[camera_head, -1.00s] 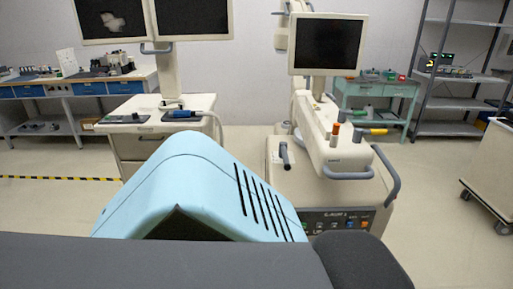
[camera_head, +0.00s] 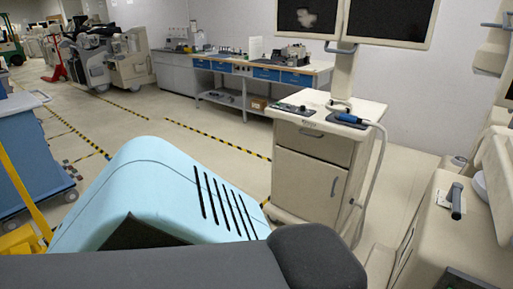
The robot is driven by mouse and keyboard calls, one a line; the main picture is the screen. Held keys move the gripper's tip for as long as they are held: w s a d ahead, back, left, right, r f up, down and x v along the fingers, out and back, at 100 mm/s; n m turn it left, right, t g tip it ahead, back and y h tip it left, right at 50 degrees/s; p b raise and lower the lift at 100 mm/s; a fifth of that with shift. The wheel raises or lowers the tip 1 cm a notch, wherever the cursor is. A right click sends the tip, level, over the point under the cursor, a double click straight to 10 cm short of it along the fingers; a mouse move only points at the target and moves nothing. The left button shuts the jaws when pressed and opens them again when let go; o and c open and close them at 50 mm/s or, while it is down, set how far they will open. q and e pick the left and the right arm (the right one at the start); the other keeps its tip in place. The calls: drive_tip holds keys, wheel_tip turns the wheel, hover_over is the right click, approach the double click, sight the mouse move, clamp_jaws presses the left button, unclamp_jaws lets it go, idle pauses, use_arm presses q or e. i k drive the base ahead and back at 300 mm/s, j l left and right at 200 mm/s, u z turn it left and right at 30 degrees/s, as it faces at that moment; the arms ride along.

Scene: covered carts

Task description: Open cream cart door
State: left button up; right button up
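A cream cart (camera_head: 312,160) stands right of centre in the head view, some way in front of me. A drawer front (camera_head: 314,144) sits above the door. A blue-handled probe (camera_head: 350,118) lies on the cart top and its cable hangs down the right side. Neither of my grippers shows in the head view.
A cream machine (camera_head: 440,225) stands close on the right. A blue cart (camera_head: 28,155) and a yellow bar (camera_head: 22,190) are at the left. A workbench (camera_head: 262,75) lies behind. Striped floor tape crosses open floor on the left.

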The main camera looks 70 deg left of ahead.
sight(311, 189)
drive_tip(key=u, duration=1.95)
drive_tip(key=i+l+z, duration=0.15)
drive_tip(key=i+z, duration=0.3)
drive_tip(key=i, duration=0.45)
drive_tip(key=i+j+z, duration=0.15)
drive_tip(key=i+z, duration=0.3)
drive_tip(key=i, duration=0.45)
